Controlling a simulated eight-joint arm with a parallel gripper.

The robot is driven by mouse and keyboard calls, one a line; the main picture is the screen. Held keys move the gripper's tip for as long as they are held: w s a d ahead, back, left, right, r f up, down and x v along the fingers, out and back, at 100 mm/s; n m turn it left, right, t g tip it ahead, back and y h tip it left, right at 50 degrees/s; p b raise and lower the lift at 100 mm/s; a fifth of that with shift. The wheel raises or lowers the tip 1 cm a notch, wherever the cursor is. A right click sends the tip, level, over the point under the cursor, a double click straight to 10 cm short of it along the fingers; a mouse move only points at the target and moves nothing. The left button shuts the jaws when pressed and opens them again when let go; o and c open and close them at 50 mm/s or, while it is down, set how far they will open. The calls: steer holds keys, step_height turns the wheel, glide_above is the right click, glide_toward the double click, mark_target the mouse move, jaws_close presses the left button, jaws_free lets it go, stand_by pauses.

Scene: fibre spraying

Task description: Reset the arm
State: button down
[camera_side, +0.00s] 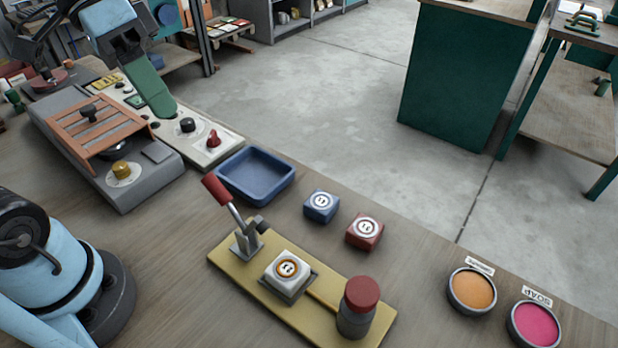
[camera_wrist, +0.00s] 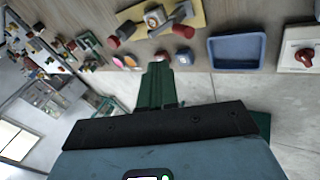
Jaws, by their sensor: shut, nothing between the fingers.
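My gripper (camera_side: 163,112) is at the upper left of the side view, on the end of my blue arm. Its green fingers point down in front of the cream control panel as seen there; their height above it is hard to tell. In the wrist view the green fingers (camera_wrist: 157,66) are together and hold nothing. Beyond them in that view are the blue tray (camera_wrist: 238,50) and a small red block (camera_wrist: 161,56).
A grey machine with an orange slatted top (camera_side: 95,128) stands beside the control panel (camera_side: 215,148). The blue tray (camera_side: 285,190), blue block (camera_side: 321,205), red block (camera_side: 365,231), yellow lever board (camera_side: 235,275) and orange (camera_side: 472,291) and pink (camera_side: 535,325) bowls stand on the table.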

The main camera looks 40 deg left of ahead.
steer(key=shift+a+r, duration=0.25)
steer(key=shift+r, duration=0.05)
steer(key=w+a+f+n+t+y, duration=0.1)
steer(key=w+a+f+t+y, duration=0.1)
steer(key=f, duration=0.4)
steer(key=w+a+f+n+t+y, duration=0.1)
steer(key=w+a+f+t+y, duration=0.1)
steer(key=w+f+t+y, duration=0.2)
steer(key=x, duration=0.2)
steer(key=shift+w+f, duration=0.2)
